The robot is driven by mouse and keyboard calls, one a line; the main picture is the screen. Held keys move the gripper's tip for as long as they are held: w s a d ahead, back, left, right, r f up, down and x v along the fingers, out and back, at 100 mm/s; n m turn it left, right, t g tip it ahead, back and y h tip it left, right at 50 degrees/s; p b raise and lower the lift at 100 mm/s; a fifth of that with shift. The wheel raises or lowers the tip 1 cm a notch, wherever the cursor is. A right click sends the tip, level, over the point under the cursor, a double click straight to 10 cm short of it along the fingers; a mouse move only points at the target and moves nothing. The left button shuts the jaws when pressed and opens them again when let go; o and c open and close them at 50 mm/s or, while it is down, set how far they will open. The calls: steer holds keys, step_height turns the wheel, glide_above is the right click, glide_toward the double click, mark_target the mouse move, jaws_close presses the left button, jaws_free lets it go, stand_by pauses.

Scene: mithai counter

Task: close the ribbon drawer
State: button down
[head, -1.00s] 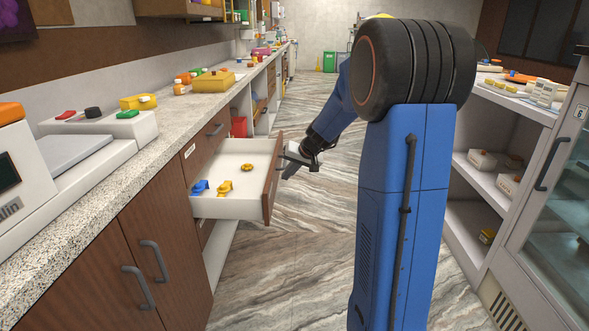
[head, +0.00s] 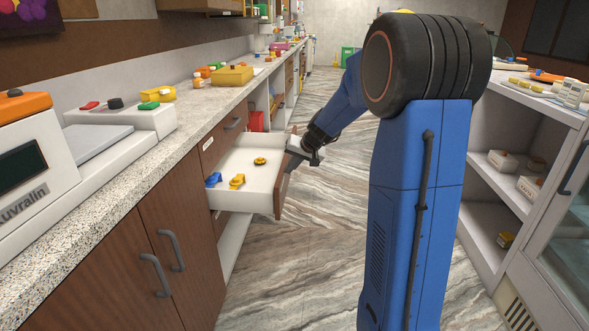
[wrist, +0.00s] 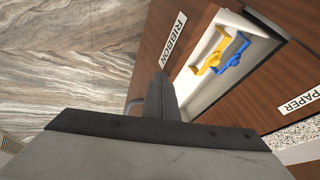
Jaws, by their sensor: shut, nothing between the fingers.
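The ribbon drawer (head: 245,198) stands pulled out from the left counter. Its wooden front carries a RIBBON label (wrist: 173,40) in the wrist view. Inside lie a blue item (head: 213,179), a yellow item (head: 237,181) and a small round yellow item (head: 260,161). My gripper (head: 296,148) is at the outer face of the drawer front, near its far end.
A drawer labelled PAPER (wrist: 300,101) is above, in the counter face. The counter top (head: 200,118) holds a scale and boxes. White shelves (head: 487,232) and a glass-doored cabinet (head: 565,235) stand right. The marble floor (head: 300,265) between is clear.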

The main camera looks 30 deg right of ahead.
steer(key=w+a, duration=0.4)
steer(key=a, duration=0.2)
steer(key=w+a, duration=0.4)
steer(key=a, duration=0.2)
steer(key=w+a, duration=0.4)
steer(key=a, duration=0.2)
steer(key=shift+w+a, duration=0.1)
steer(key=shift+w, duration=0.05)
